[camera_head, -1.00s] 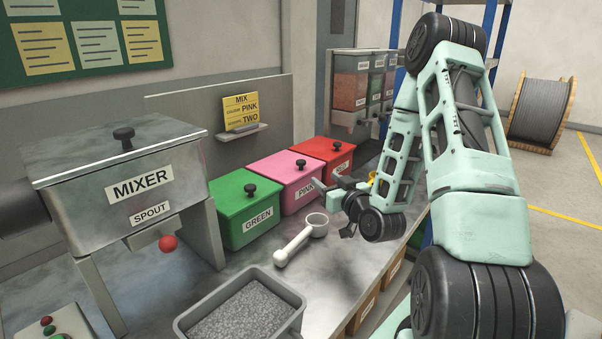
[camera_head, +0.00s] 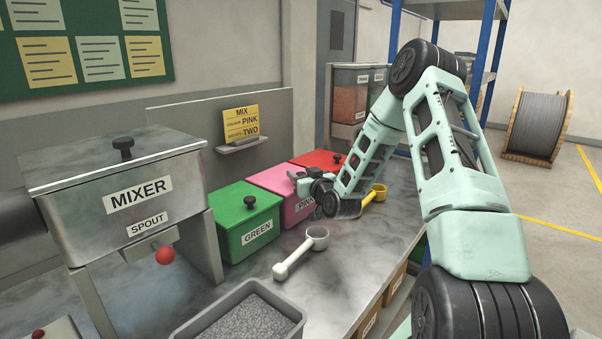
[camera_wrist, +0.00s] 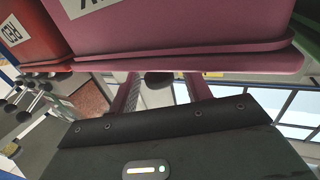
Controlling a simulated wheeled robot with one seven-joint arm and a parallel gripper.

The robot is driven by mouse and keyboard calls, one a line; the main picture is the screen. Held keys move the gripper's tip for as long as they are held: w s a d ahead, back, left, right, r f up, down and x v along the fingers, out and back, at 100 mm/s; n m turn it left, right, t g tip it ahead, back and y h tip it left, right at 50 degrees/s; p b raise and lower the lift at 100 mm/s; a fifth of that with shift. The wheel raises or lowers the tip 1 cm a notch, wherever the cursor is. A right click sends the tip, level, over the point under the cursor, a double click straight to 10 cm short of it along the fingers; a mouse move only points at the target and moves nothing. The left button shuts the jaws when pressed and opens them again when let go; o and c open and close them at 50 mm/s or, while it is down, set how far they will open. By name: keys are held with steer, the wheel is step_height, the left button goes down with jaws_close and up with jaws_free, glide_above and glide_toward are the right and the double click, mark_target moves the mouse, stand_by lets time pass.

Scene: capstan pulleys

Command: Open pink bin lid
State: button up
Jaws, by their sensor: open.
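The pink bin (camera_head: 292,205) stands between the green and red bins with its lid (camera_head: 268,178) on it; my arm hides part of its top. In the wrist view the pink bin (camera_wrist: 180,22) appears upside down, its lid rim (camera_wrist: 210,63) crossing the picture. A dark round knob (camera_wrist: 158,78) shows just beyond that rim. My gripper (camera_head: 299,178) is at the pink lid. In the wrist view its fingers (camera_wrist: 162,90) are open, one on each side of the knob. I cannot tell whether they touch it.
A green bin (camera_head: 245,230) stands at left and a red bin (camera_head: 318,159) behind right. A white scoop (camera_head: 300,252) and yellow scoop (camera_head: 372,196) lie on the bench. A grey tub (camera_head: 215,322) of granules is in front. The mixer (camera_head: 125,195) stands at left.

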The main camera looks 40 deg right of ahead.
steer(key=shift+w, duration=0.25)
